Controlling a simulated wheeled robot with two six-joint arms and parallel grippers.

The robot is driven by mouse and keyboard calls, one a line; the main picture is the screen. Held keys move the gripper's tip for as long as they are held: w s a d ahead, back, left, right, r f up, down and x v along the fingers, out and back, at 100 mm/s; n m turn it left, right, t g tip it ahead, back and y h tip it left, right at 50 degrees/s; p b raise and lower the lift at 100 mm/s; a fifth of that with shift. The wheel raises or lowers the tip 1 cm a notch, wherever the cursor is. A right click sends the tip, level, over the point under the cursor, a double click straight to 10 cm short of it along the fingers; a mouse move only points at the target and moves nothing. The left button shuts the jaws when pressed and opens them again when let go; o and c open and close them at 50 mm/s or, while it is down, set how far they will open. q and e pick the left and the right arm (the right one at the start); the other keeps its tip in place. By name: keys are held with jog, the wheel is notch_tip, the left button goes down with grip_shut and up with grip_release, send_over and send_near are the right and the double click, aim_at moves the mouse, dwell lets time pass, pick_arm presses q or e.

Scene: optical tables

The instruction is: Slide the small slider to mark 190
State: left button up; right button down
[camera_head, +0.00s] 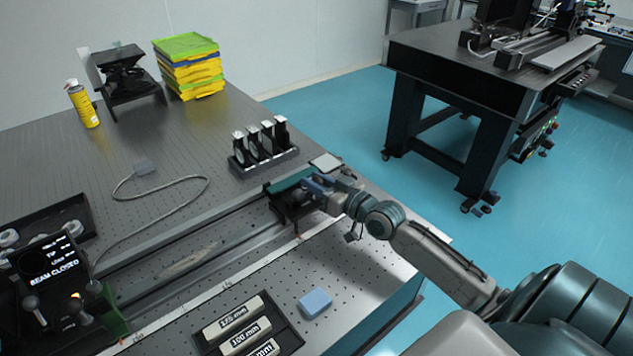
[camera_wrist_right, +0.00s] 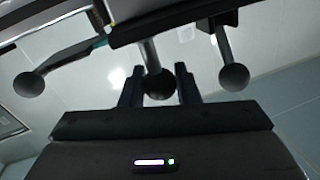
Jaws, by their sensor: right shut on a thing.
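The small slider (camera_head: 288,207) is a dark, low carriage on the long grey rail (camera_head: 190,258), near the rail's right end. My right gripper (camera_head: 318,185) reaches it from the right and partly covers it. In the right wrist view, my right gripper (camera_wrist_right: 158,76) has its two dark fingers on either side of a black ball knob (camera_wrist_right: 158,84) on a metal stem. More ball knobs show left (camera_wrist_right: 30,84) and right (camera_wrist_right: 234,77), outside the fingers. A pale scale strip (camera_head: 225,286) runs along the rail's front; its marks are too small to read. My left gripper is not in view.
A larger unit with a "BEAM CLOSED" display (camera_head: 48,262) stands at the rail's left end. Behind the slider is a rack of upright optics (camera_head: 262,155). In front lie a blue block (camera_head: 314,303) and a tray of labelled blocks (camera_head: 285,327). A cable (camera_head: 190,178) lies behind the rail.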

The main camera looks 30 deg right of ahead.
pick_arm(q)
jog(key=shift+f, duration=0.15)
pick_arm(e)
jog(key=shift+f, duration=0.1)
jog(key=shift+a, duration=0.1)
jog(key=c, duration=1.1)
grip_release()
jog(key=shift+s, duration=0.4)
pick_arm(q)
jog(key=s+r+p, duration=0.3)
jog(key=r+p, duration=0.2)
jog(key=p, duration=0.2)
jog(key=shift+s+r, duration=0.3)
pick_arm(e)
jog(key=shift+v, duration=5.05)
